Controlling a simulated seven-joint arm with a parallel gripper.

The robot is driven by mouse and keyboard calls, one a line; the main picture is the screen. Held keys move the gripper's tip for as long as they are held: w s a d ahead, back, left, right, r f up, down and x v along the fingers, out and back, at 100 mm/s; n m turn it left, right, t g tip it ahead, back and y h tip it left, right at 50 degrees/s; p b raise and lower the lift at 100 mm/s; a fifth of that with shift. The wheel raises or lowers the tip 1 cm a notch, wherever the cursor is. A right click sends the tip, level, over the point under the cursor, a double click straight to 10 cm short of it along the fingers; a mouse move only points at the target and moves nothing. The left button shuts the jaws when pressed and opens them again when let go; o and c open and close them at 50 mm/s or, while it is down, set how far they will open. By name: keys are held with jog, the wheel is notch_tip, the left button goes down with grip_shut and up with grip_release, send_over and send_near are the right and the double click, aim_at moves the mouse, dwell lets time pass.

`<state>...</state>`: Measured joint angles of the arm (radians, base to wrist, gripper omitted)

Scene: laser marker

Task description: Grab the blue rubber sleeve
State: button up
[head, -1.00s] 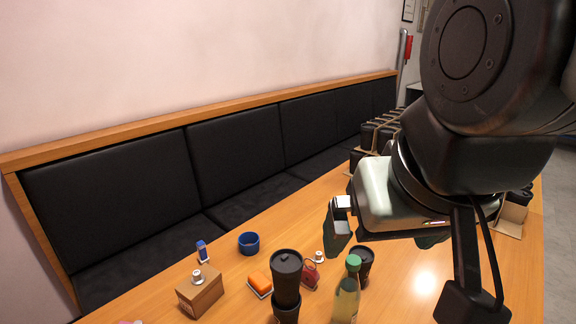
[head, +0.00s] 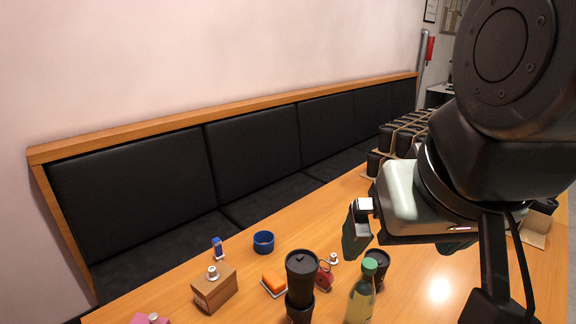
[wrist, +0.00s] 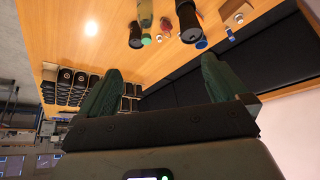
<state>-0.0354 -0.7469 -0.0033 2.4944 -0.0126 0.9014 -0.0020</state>
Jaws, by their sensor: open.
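The blue rubber sleeve (head: 263,242) looks like a short, open blue ring standing on the wooden table near the bench side. In the wrist view a small blue shape (wrist: 201,43), probably the sleeve, shows beyond the dark cups. My gripper (head: 405,243) is to the right of the sleeve in the head view, above the table and well apart from it. In the wrist view my gripper (wrist: 160,68) has its two green-dark fingers wide apart with nothing between them.
Near the sleeve are a dark cup stack (head: 301,275), a green-capped bottle (head: 361,295), an orange block (head: 273,284), a cardboard box (head: 214,289) and a small blue-white item (head: 218,248). Bundled black cups (head: 405,137) stand at the far end. A black bench (head: 150,190) borders the table (head: 410,295).

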jog(key=w+a+f+n, duration=0.2)
jog(key=w+f+n, duration=0.25)
jog(key=w, duration=0.65)
jog(key=w+a+f+n, duration=0.3)
jog(key=w+f+n, duration=0.15)
jog(key=w, duration=0.65)
jog(key=n+t+y, duration=0.1)
jog(key=n+t, duration=0.7)
jog(key=n, duration=2)
send_near(264, 236)
jog(key=s+r, duration=0.1)
jog(key=s+d+r, duration=0.1)
jog(key=s, duration=0.1)
jog(key=shift+s+r, duration=0.2)
jog(key=shift+r, duration=0.05)
jog(key=shift+w+a+f+n+y, duration=0.1)
jog(key=shift+f+n+y, duration=0.05)
jog(key=shift+n+y, duration=0.2)
jog(key=x, duration=1)
jog(key=shift+f, duration=0.5)
